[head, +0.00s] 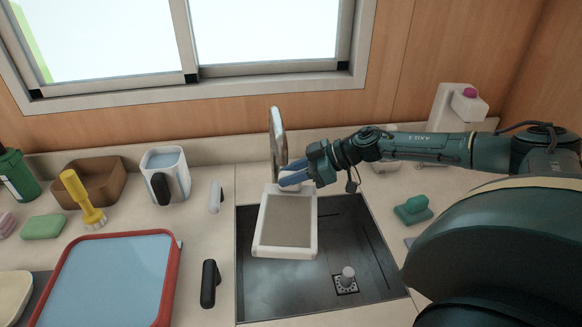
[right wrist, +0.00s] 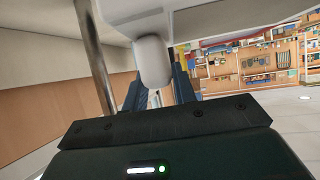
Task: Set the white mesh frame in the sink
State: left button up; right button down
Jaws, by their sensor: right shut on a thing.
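The white mesh frame (head: 287,221) has a white rim and a grey-brown mesh. In the head view it hangs tilted over the left part of the dark sink (head: 365,240). My right gripper (head: 290,182) is shut on the top edge of the frame, near the faucet. In the right wrist view the gripper's blue fingers (right wrist: 160,95) close around a white rounded part of the frame (right wrist: 152,60). Whether the frame's lower edge touches the sink cannot be told. My left gripper is not in view.
The faucet (head: 277,135) stands right behind the frame. A red-rimmed blue tray (head: 168,290), a yellow brush (head: 82,200) and a white pitcher (head: 178,180) are on the left counter. A green item (head: 413,209) lies right of the sink. The sink's right side is free around the drain (head: 346,284).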

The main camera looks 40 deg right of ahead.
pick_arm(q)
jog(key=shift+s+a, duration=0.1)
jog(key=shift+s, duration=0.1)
pick_arm(e)
jog(key=shift+s+a+r, duration=0.1)
